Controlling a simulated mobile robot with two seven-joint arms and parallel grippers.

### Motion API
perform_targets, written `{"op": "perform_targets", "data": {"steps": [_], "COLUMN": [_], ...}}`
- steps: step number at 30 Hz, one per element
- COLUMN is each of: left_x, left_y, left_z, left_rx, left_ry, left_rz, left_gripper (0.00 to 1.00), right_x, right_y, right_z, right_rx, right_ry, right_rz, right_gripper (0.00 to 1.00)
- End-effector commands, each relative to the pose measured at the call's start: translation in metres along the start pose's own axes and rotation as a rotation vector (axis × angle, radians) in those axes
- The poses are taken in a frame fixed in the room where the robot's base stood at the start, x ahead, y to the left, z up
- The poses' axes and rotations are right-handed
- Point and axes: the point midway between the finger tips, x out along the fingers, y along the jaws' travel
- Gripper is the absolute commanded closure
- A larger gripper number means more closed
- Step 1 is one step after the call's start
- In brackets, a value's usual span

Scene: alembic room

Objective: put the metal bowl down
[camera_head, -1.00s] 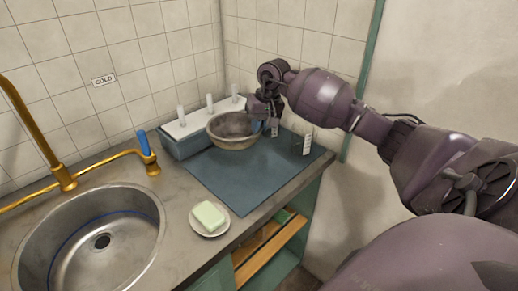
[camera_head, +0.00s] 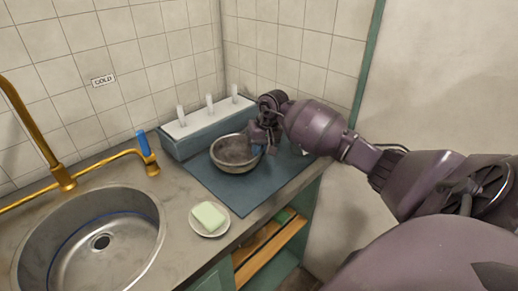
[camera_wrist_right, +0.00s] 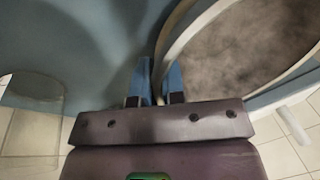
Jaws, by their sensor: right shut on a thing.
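The metal bowl (camera_head: 236,153) is grey and round, over the blue-green mat (camera_head: 243,198) on the counter. In the head view it looks upright and on or just above the mat; I cannot tell if it touches. My right gripper (camera_head: 262,146) is shut on the bowl's right rim. In the right wrist view the two blue fingers (camera_wrist_right: 160,85) pinch the rim of the bowl (camera_wrist_right: 235,45), which fills the upper right. My left gripper does not show.
A long box (camera_head: 207,125) with a white top and several white pegs stands behind the bowl. A soap dish (camera_head: 224,230) with green soap (camera_head: 208,215) sits at the front. The sink (camera_head: 90,245) is at left. The front of the mat is clear.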

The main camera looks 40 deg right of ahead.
Motion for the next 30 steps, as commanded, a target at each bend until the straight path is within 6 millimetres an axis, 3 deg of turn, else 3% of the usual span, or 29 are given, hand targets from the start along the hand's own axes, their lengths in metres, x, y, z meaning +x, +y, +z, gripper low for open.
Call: {"op": "perform_targets", "data": {"steps": [5, 6, 10, 22, 30], "left_x": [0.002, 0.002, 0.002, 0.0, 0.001], "left_y": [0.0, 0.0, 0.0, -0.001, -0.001], "left_z": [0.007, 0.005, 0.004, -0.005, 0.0], "left_rx": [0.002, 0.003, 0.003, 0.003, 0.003], "left_ry": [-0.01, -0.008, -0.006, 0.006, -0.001], "left_rz": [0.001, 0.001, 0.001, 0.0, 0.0], "left_gripper": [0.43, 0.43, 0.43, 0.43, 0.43], "right_x": [0.004, 0.003, 0.003, -0.003, -0.046], "right_y": [0.001, 0.001, 0.001, -0.001, 0.001], "right_z": [0.0, 0.001, 0.0, 0.0, -0.001], "right_rx": [-0.001, -0.001, -0.001, 0.0, -0.002], "right_ry": [0.0, 0.0, 0.0, 0.001, 0.002], "right_rz": [0.002, 0.001, 0.001, -0.002, 0.005], "right_gripper": [1.0, 0.84, 0.64, 0.64, 0.64]}}
